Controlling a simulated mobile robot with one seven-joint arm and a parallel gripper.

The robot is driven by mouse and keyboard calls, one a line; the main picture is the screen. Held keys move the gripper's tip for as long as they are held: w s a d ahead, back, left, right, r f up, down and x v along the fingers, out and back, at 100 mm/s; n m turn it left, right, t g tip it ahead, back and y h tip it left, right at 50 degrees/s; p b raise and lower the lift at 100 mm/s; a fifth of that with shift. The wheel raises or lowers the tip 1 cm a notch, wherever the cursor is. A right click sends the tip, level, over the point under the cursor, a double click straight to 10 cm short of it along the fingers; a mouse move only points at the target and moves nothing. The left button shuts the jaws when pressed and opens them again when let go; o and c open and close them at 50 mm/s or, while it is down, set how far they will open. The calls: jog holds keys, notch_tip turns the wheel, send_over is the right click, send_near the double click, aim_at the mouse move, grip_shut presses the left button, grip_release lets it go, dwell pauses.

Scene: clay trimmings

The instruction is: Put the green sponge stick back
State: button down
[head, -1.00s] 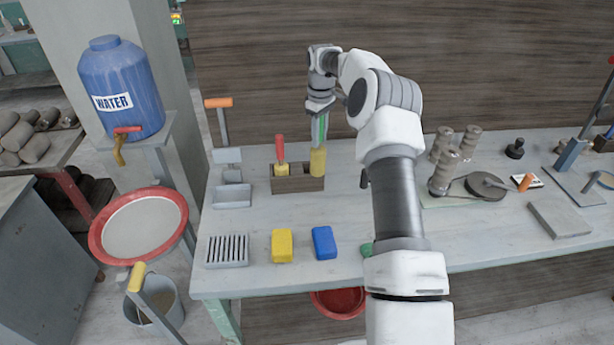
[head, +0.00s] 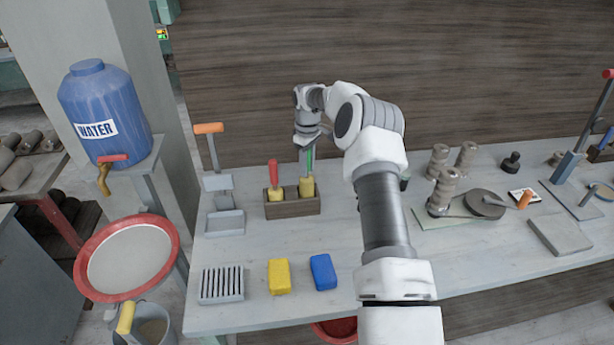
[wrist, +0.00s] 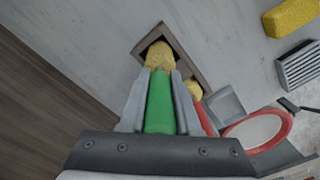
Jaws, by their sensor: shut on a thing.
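The green sponge stick has a green handle (wrist: 160,105) and a yellow sponge end (head: 306,188). My gripper (head: 306,158) is shut on the green handle and points down. The handle also shows between both fingers (wrist: 159,74) in the wrist view. A wooden box (head: 291,209) with compartments stands at the back left of the table. The yellow end points down into its right compartment, with its lowest part hidden behind the front wall. In the wrist view, dark space shows beside the sponge. How deep it sits I cannot tell.
A red-handled sponge stick (head: 272,172) stands in the box's left compartment, close to my gripper. A grey metal stand with an orange handle (head: 208,128) is to the left. A yellow block (head: 279,277) and a blue block (head: 323,272) lie in front, with bare table between.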

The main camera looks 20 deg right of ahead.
aim_at(306, 184)
jog(key=shift+f, duration=1.95)
jog(key=c, duration=0.6)
grip_release()
